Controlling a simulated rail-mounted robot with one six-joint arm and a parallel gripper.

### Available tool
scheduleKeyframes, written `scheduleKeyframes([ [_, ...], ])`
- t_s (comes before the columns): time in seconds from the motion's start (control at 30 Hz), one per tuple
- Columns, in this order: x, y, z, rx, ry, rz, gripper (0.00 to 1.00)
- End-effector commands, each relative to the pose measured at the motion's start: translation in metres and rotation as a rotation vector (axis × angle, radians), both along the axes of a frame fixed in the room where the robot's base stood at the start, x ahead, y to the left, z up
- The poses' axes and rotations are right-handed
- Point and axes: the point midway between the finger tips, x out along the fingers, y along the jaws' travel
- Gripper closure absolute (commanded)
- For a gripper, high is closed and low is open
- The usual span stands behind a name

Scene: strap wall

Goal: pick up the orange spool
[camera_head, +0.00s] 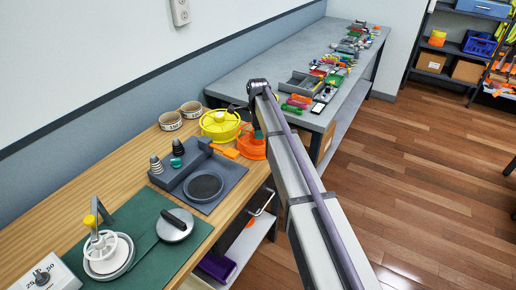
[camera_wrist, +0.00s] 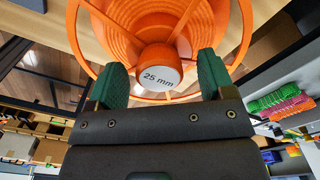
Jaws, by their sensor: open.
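The orange spool (camera_head: 247,147) is near the right end of the wooden bench, beside the yellow spool. In the wrist view the orange spool (camera_wrist: 207,25) fills the upper middle, with an open spoked rim and a hub whose pale end reads "25 mm". My gripper (camera_head: 257,131) is at the orange spool in the head view, and my arm hides part of the spool. In the wrist view my gripper (camera_wrist: 163,68) is open, its two green fingers apart on either side of the hub end. I cannot tell whether the fingers touch the spool.
A grey fixture (camera_head: 190,170) and a green mat (camera_head: 150,226) are nearer. A grey table (camera_head: 262,66) with many small items lies beyond.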

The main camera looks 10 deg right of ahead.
Motion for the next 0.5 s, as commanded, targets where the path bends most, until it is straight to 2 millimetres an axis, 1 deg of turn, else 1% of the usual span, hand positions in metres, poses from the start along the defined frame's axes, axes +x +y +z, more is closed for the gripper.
scheduleKeyframes([
  [0.03,-0.0001,0.0000,-0.0050,0.000,0.000,0.000,0.24],
  [0.2,-0.0001,0.0001,-0.0011,0.000,0.000,0.000,0.24],
  [0.5,-0.0001,0.0001,-0.0010,0.000,0.000,0.000,0.53],
])
